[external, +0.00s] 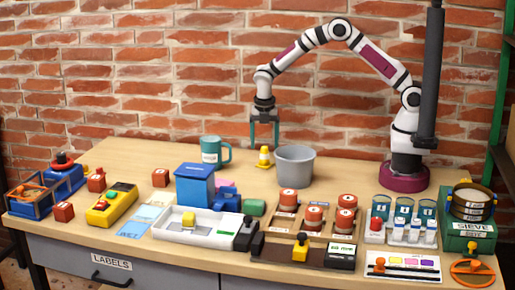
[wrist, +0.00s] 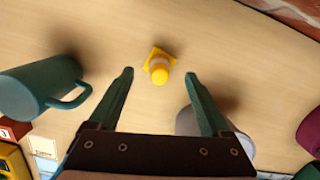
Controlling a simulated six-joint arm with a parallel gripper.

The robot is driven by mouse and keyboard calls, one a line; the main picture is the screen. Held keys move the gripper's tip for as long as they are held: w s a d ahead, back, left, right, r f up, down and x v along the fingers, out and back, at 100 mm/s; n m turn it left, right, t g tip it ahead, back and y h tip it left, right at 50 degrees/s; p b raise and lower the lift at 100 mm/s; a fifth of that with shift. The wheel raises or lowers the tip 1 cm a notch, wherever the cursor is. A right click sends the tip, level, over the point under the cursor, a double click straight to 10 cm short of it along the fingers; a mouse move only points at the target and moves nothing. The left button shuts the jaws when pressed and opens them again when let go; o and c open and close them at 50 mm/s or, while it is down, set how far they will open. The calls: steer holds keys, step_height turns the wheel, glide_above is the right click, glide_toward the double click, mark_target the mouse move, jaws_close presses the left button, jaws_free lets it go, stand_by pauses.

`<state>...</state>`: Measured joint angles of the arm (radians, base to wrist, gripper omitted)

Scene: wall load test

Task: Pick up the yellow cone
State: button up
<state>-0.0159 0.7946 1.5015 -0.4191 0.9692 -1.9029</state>
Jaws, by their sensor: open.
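The yellow cone (external: 264,157), with a pale band around it, stands upright on the table between the teal mug and the grey bucket. In the wrist view the yellow cone (wrist: 159,68) is seen from above, just beyond the fingertips and centred between them. My gripper (external: 264,146) hangs pointing down above the table near the cone. It is open and empty, and its two green fingers (wrist: 158,73) are spread apart in the wrist view. The height gap between fingers and cone is hard to tell.
A teal mug (external: 212,152) stands left of the cone, its handle towards it. A grey bucket (external: 295,166) stands close on the right, partly behind a finger in the wrist view. A blue box (external: 195,186) and several trays fill the front. The table behind the cone is clear.

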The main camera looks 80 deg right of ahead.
mark_target(265, 155)
steer(key=f, duration=0.5)
steer(key=shift+d+f, duration=0.25)
steer(key=shift+f, duration=0.05)
jaws_close()
